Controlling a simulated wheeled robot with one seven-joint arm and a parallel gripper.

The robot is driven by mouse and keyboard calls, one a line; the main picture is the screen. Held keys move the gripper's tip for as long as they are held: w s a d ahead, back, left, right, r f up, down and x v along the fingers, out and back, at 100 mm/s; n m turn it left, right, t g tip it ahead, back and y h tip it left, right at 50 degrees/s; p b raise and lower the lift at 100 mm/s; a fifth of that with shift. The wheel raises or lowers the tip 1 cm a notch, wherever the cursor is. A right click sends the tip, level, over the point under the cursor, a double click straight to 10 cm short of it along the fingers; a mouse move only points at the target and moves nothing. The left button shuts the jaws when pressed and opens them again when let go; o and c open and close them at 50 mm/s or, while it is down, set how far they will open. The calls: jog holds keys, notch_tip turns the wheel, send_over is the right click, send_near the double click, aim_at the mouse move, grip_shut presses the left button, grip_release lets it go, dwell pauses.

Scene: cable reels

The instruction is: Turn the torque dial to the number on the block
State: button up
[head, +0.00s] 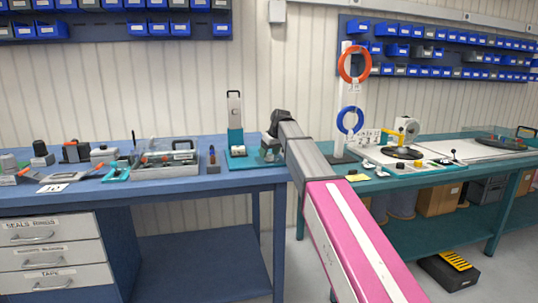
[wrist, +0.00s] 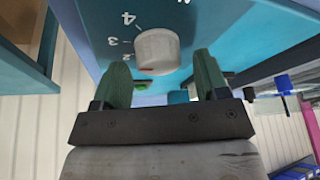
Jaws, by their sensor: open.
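The torque dial (wrist: 157,48) is a pale grey round knob on a teal panel (wrist: 210,25) in the wrist view. White numbers 4, 3 and 2 show to its left, and another mark is cut off at the top. A small reddish mark shows on the knob's lower edge. My gripper (wrist: 161,70) is open, with one green finger on either side of the dial; whether they touch it I cannot tell. In the head view my gripper (head: 271,148) is at the back of the blue bench, hiding the dial. I cannot make out a numbered block.
A teal stand with a grey upright (head: 235,110) is just left of my gripper. A grey tool tray (head: 168,170) and a white card (head: 53,188) lie farther left on the blue bench (head: 215,182). A white post with rings (head: 348,120) stands to the right.

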jog(key=v, duration=1)
